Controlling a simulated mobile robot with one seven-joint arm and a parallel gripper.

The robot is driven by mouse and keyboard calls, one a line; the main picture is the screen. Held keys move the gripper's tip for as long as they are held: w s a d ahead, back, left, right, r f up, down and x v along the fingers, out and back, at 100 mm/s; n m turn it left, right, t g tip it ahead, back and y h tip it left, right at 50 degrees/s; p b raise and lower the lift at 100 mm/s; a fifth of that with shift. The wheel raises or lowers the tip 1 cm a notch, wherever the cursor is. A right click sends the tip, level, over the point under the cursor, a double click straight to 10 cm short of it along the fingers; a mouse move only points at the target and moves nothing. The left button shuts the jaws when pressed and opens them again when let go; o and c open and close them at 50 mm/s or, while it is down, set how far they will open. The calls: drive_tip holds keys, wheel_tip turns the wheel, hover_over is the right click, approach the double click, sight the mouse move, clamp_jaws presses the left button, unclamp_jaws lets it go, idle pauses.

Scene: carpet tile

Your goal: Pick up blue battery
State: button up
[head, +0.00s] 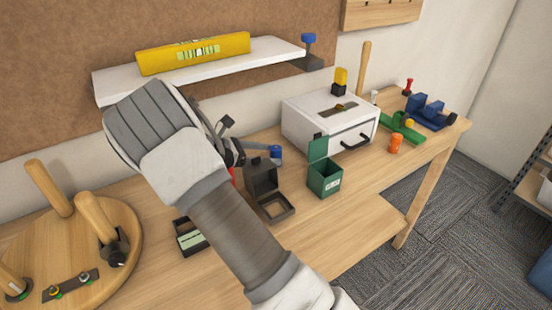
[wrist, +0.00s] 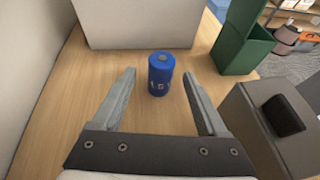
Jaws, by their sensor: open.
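A blue battery (wrist: 161,78) stands upright on the wooden bench top in the wrist view. In the head view the battery (head: 275,152) shows beyond my gripper, in front of the white drawer box. My gripper (wrist: 159,72) is open and empty, with one finger on each side. The battery appears between and slightly ahead of the fingertips, with gaps on both sides and no visible contact. In the head view my wrist and arm hide most of the gripper.
The white drawer box (head: 322,120) stands beyond the battery. An open green box (head: 325,180) and a dark grey box (head: 263,180) stand to the right in the wrist view. A white shelf (head: 110,83) with a yellow level (head: 193,53) hangs above. A round wooden board (head: 80,285) lies at left.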

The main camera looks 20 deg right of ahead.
sight(276, 155)
drive_tip(key=shift+x, duration=1.5)
clamp_jaws()
